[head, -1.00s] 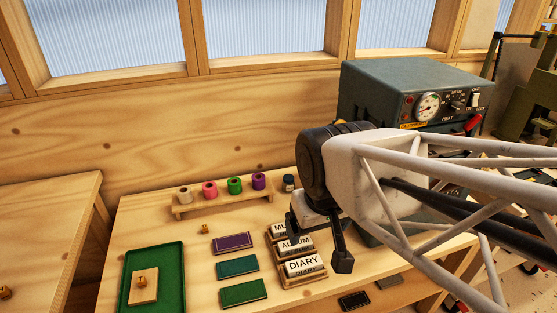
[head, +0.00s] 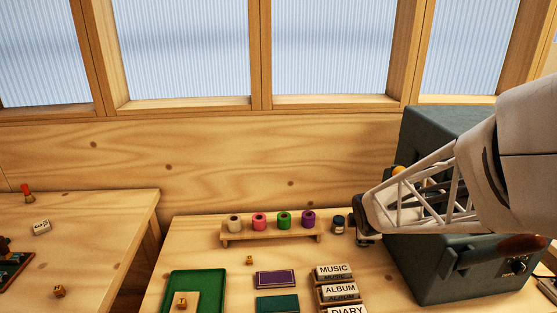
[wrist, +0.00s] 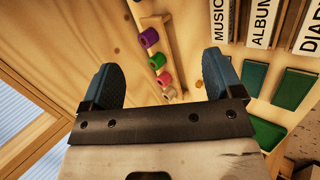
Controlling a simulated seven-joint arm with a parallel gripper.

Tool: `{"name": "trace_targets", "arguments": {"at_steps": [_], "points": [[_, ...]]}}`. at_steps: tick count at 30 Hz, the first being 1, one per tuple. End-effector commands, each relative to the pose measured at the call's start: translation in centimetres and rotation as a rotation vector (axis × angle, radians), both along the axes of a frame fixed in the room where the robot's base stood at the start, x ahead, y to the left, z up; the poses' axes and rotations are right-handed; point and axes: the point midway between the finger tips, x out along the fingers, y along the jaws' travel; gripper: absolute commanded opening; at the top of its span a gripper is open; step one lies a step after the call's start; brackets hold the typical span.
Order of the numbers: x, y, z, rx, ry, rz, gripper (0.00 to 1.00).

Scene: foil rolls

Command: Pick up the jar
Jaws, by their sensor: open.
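The jar (head: 338,224) is small and dark with a pale label. It stands upright on the table, just right of the rack of foil rolls in the head view. My gripper (head: 362,240) is close to the right of the jar in that view, partly hidden by my arm; I cannot tell if they touch. In the wrist view my gripper (wrist: 161,70) has its two blue-grey fingers spread wide with nothing held between them. I cannot make out the jar clearly in the wrist view.
A wooden rack (head: 270,237) holds white, pink, green and purple rolls left of the jar. A large dark heater box (head: 440,190) stands at the right. Labelled stamp blocks (head: 334,272), foil pads (head: 275,279) and a green tray (head: 220,276) lie nearer the front.

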Motion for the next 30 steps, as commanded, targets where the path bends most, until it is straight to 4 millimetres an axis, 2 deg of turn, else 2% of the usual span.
{"name": "trace_targets", "arguments": {"at_steps": [1, 6, 12, 21, 30], "points": [[1.1, -0.6, -1.2, -0.045, -0.007, 0.055, 0.86], [4.5, -2.2, -4.8, -0.229, -0.051, 0.266, 0.86], [7.6, -4.0, -8.8, -0.443, -0.098, 0.481, 0.86], [11.3, -7.1, -13.8, -0.772, -0.150, 0.734, 0.86], [13.8, -10.1, -18.3, -1.114, -0.168, 0.917, 0.86]]}}
